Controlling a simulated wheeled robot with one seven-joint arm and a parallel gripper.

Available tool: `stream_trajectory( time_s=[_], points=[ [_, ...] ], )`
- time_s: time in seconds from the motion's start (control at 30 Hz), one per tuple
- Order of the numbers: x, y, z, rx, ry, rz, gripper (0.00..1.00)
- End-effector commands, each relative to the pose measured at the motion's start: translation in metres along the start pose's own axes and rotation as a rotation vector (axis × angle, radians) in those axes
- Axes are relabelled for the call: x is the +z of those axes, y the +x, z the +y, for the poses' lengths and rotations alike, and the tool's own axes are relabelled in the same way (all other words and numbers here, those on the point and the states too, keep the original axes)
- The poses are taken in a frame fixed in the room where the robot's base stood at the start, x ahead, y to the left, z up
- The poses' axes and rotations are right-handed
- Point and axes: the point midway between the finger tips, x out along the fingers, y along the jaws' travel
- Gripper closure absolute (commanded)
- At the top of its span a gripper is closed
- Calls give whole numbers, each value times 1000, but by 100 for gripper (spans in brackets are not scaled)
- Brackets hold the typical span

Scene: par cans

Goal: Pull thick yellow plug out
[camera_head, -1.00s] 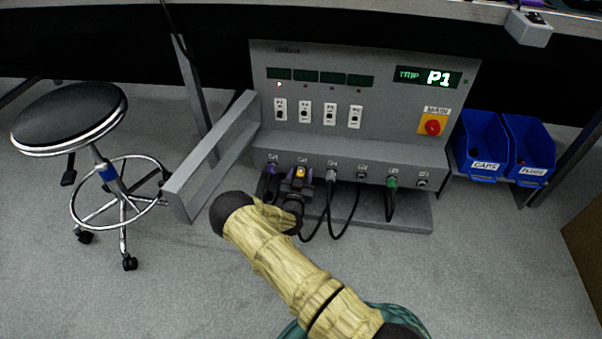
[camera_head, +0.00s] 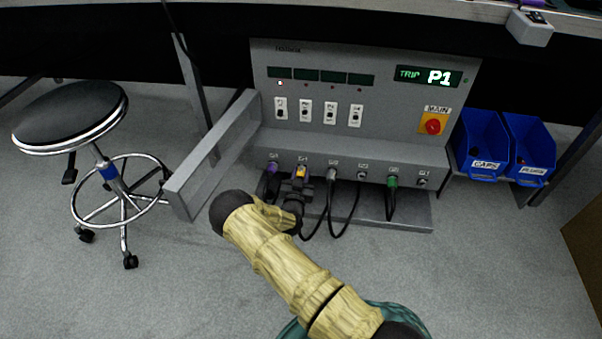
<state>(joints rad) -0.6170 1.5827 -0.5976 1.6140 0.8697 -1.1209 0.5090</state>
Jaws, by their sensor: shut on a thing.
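The yellow plug (camera_head: 300,171) shows between the dark fingers of my gripper (camera_head: 300,180), at the second socket from the left on the lower ledge of the grey panel (camera_head: 385,155). My gripper is shut on it. The plug's lower part and its cable are hidden by my gripper and arm. I cannot tell how deep the plug sits in its socket.
A purple plug (camera_head: 271,168) is close on the left. A grey plug (camera_head: 333,174) and a green plug (camera_head: 392,182) with black cables are to the right. A grey side wall (camera_head: 210,155) and a stool (camera_head: 72,118) stand left. Blue bins (camera_head: 482,150) are right.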

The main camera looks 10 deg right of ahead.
Motion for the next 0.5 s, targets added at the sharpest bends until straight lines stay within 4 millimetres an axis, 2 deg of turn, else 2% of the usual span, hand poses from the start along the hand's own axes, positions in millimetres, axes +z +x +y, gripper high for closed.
stream_trajectory(
  time_s=[0.5],
  points=[
    [0, -13, 0, 0, 0, 0, 100]
  ],
)
